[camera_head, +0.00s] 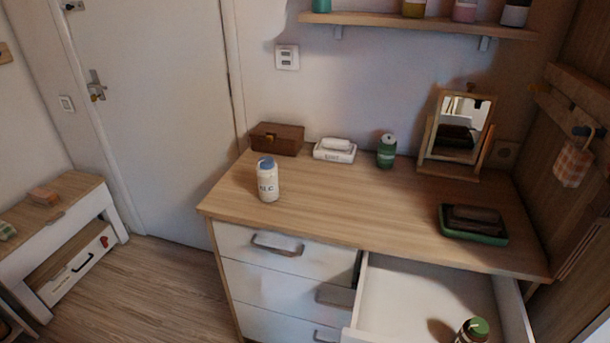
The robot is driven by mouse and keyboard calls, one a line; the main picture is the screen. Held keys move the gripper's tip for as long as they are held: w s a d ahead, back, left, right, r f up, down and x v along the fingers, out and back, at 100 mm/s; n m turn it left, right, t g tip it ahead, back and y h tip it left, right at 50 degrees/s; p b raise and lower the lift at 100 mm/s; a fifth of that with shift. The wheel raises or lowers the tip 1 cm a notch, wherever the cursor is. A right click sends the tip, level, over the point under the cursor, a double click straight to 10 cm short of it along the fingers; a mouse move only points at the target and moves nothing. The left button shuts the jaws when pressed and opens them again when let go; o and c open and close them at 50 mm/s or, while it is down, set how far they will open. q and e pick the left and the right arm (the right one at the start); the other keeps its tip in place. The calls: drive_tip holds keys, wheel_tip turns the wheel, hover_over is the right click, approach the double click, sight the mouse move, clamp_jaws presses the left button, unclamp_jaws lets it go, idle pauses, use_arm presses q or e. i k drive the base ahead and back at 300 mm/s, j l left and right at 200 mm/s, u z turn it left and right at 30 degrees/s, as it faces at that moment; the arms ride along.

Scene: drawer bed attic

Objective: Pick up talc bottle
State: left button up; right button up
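A white bottle with a blue cap and dark lettering (268,183) stands upright on the wooden dresser top (340,205), near its left front edge. The lettering is partly legible and looks like the end of "talc". A green bottle (387,151) stands upright farther back on the dresser. Another bottle with a green cap (473,331) is in the open drawer (400,295) at the bottom edge. Neither of my grippers shows in the head view.
A brown box (277,139), a white dish (335,151) and a framed mirror (457,133) stand along the back. A green tray (473,234) lies at the right. The dresser top's middle is clear. The right-hand top drawer juts out. A low bench (75,210) stands at left.

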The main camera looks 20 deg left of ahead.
sight(268, 181)
drive_tip(key=i+j+z, duration=0.15)
drive_tip(key=j+z, duration=0.25)
drive_tip(key=j, duration=0.6)
drive_tip(key=j+z, duration=0.45)
drive_tip(key=j, duration=0.55)
